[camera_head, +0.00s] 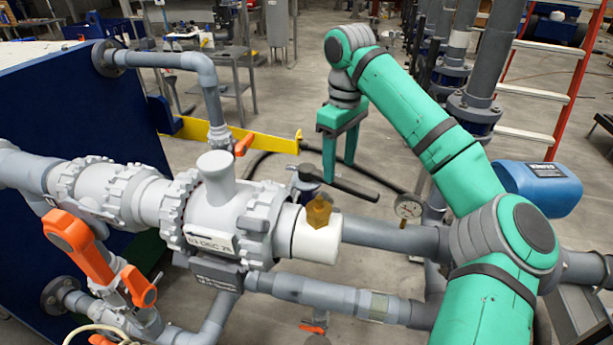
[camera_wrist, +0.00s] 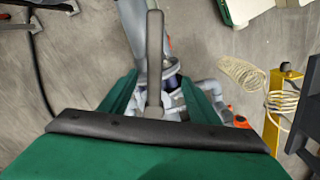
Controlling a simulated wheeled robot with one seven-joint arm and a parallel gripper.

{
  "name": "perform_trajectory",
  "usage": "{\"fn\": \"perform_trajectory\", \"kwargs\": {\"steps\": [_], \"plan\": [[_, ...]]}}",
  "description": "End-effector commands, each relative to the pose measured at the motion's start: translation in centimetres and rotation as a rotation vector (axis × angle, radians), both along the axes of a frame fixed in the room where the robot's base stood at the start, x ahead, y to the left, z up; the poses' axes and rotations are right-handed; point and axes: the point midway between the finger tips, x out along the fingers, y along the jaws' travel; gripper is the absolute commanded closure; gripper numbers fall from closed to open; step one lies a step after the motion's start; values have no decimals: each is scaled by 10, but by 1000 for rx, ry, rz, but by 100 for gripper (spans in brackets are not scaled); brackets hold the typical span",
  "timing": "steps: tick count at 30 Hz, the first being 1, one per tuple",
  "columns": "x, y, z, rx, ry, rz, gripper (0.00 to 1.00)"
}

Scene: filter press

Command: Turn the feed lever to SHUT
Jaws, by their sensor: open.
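A dark lever (camera_head: 355,187), which I take to be the feed lever, sticks out to the right from a valve behind the large grey pipe. In the wrist view the lever (camera_wrist: 155,50) looks grey and runs up the picture from between the fingers. My green gripper (camera_head: 340,168) points down over the lever in the head view. Its fingers (camera_wrist: 160,92) are open, one on each side of the lever. I cannot tell whether either finger touches it. No SHUT mark is readable, and the valve body is partly hidden.
A grey pipe assembly (camera_head: 215,215) with a brass-coloured fitting (camera_head: 319,211) stands in front of the lever. A dial gauge (camera_head: 408,207) and a blue motor housing (camera_head: 540,188) are to the right. An orange handle (camera_head: 72,236) is at left. A yellow bar (camera_head: 240,137) lies behind.

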Motion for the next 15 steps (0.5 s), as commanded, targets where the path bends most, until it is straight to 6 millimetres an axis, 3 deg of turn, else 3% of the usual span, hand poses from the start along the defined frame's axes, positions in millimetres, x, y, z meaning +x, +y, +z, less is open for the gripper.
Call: {"fn": "perform_trajectory", "kwargs": {"steps": [4, 9, 15], "plan": [[8, -10, 0, 1, 1, 124, 44], [7, -9, -39, 3, 4, 121, 44], [7, -9, -65, 3, 2, 119, 44]]}}
